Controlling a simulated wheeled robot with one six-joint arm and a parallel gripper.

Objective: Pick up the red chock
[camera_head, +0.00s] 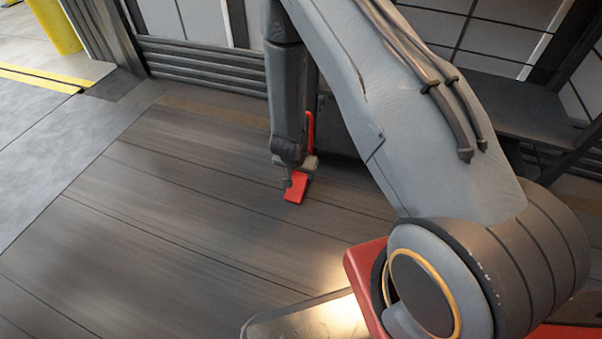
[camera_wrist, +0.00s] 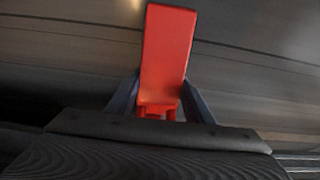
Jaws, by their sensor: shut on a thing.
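The red chock (camera_head: 296,188) is at the dark plank floor near the back wall in the head view, partly hidden behind my gripper (camera_head: 295,174). A thin upright red part (camera_head: 310,130) shows behind my arm, above the chock. In the wrist view the chock (camera_wrist: 168,55) fills the upper middle, its long flat face toward the camera. The fingers of my gripper (camera_wrist: 158,100) stand on both sides of its lower end and are shut on it. I cannot tell whether the chock touches the floor.
The plank floor (camera_head: 180,210) is clear to the left. A ribbed dark wall (camera_head: 200,62) runs behind. A yellow post (camera_head: 55,25) stands at the far upper left. A dark shelf-like ledge (camera_head: 515,105) is at the right.

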